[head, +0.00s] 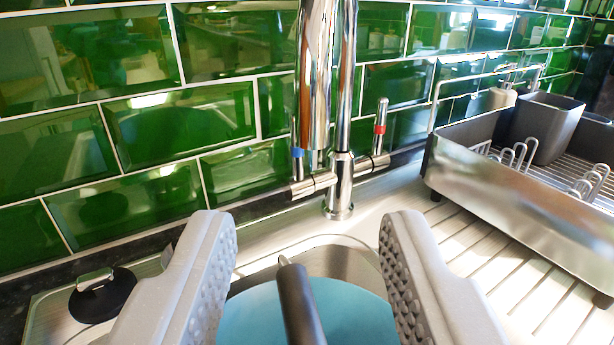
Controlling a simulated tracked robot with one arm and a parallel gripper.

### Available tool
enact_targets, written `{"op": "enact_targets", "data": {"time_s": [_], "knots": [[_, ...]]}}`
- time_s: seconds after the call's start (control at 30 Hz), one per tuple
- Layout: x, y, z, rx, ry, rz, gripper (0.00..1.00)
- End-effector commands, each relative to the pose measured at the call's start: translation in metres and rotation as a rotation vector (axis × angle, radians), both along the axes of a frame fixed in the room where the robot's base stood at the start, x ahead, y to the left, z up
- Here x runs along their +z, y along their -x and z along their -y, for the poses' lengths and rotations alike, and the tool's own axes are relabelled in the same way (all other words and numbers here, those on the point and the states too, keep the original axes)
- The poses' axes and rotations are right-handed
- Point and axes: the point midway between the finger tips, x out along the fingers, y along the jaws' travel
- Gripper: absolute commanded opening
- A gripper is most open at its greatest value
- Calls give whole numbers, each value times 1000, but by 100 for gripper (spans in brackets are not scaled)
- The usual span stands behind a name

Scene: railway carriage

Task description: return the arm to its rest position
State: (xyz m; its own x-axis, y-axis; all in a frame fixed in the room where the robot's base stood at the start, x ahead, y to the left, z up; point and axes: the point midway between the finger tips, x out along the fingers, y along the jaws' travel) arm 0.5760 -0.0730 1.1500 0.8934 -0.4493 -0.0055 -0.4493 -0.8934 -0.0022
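My gripper (309,245) is open, its two grey textured fingers spread wide at the bottom of the head view. Nothing is held between the fingertips. Below and between the fingers is a round turquoise thing (350,315), perhaps a pan or lid, with a dark handle (296,305) that points up toward the tap. It appears to lie in the steel sink (345,262). Its lower part is cut off by the frame. The rest of my arm is not in view.
A chrome tap (338,185) with blue- and red-marked levers stands just beyond the fingers. A dish rack (530,190) with a grey cup (545,127) stands at right on the ribbed drainer (520,290). A black plug (102,295) lies at left. Green tiles (180,125) close off the back.

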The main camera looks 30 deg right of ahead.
Motion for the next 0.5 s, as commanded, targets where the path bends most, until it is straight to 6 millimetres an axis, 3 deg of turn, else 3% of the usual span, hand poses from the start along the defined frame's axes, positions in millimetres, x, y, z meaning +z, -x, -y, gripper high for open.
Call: {"op": "enact_targets", "data": {"time_s": [0.17,0.33,0.5], "knots": [[20,-14,-27,86,-72,-15,40],[78,-28,-79,264,-165,-52,40],[151,-16,-112,413,-182,-100,40]]}}
